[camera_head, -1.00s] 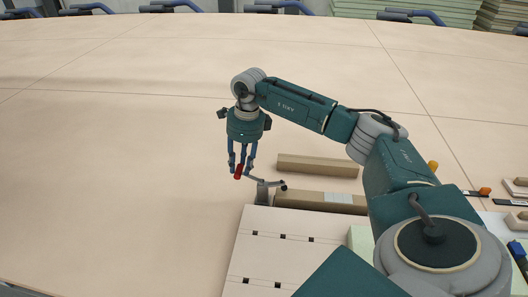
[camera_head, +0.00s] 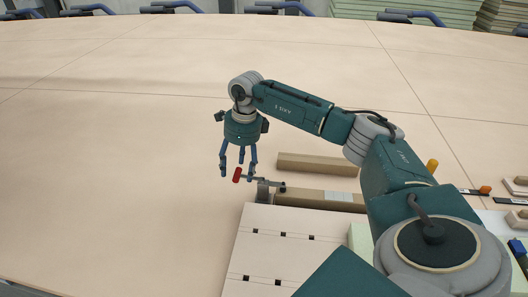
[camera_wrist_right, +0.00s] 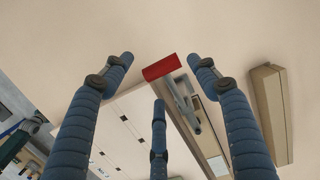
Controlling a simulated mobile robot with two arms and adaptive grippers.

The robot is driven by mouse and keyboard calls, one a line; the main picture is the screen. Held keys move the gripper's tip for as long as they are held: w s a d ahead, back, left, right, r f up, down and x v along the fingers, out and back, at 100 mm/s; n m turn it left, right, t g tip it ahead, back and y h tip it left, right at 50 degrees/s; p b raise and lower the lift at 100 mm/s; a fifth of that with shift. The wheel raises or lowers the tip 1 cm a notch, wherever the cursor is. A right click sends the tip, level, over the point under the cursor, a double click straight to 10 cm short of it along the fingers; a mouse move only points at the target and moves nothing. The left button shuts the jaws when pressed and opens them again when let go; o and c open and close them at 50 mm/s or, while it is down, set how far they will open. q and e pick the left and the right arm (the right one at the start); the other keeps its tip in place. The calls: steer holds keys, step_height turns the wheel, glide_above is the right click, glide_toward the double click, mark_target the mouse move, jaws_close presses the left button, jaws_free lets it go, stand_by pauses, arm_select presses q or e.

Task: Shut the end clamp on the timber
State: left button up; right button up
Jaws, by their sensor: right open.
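The end clamp (camera_head: 263,191) stands at the left end of the timber (camera_head: 300,197), at the far edge of the white slotted panel. Its red-tipped handle (camera_head: 237,175) sticks out to the left, beyond the timber. My right gripper (camera_head: 239,173) is open, pointing down with its fingers spread around the red tip. In the right wrist view the red tip (camera_wrist_right: 161,67) lies between the spread fingers with nothing gripped; the clamp's metal arm (camera_wrist_right: 186,106) runs down from it. Whether any finger touches the handle I cannot tell. My left gripper is out of view.
A second timber (camera_head: 318,165) lies loose just behind the clamped one. The white slotted panel (camera_head: 265,258) is in front. Small tools and blocks lie at the right edge. The floor to the left is clear.

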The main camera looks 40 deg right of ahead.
steer(key=shift+d+r, duration=0.1)
steer(key=shift+d, duration=0.05)
steer(key=shift+d+r+p, duration=0.1)
steer(key=shift+r+p, duration=0.4)
steer(key=shift+r, duration=0.05)
steer(key=shift+s+d+r+p, duration=0.15)
steer(key=shift+r+p, duration=0.85)
steer(key=shift+r, duration=0.4)
steer(key=r+p, duration=0.3)
steer(key=r, duration=0.1)
steer(key=shift+s+d, duration=0.15)
steer(key=shift+s, duration=0.1)
